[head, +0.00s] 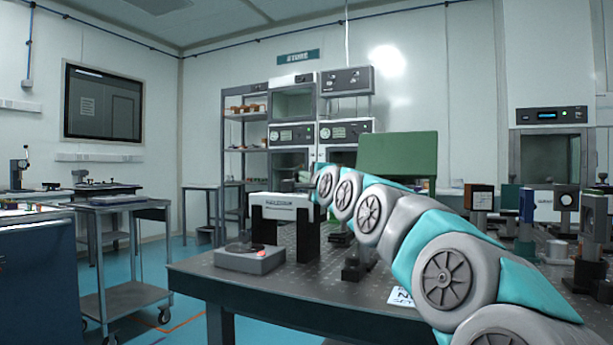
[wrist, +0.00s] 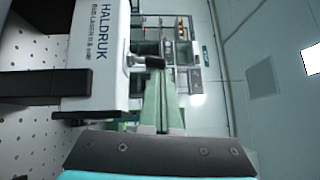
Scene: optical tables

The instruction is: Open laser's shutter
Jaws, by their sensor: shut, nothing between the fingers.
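The laser is a white box lettered HALDRUK (wrist: 98,75), held by a black bracket (wrist: 45,87) in the wrist view. In the head view the white laser (head: 285,203) sits between black supports on the optical table. A small black knob on a metallic stem (wrist: 153,62) projects from the laser's end, apparently the shutter part. My gripper (wrist: 160,82) is shut and empty, its pale green fingers together, with their tips right by the knob. I cannot tell whether they touch it. In the head view my gripper is mostly hidden beside the laser's right end.
Post-mounted optics (head: 481,200) stand at the right. A green panel (head: 398,155) rises behind my arm. A trolley (head: 125,220) stands at left, with open floor between.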

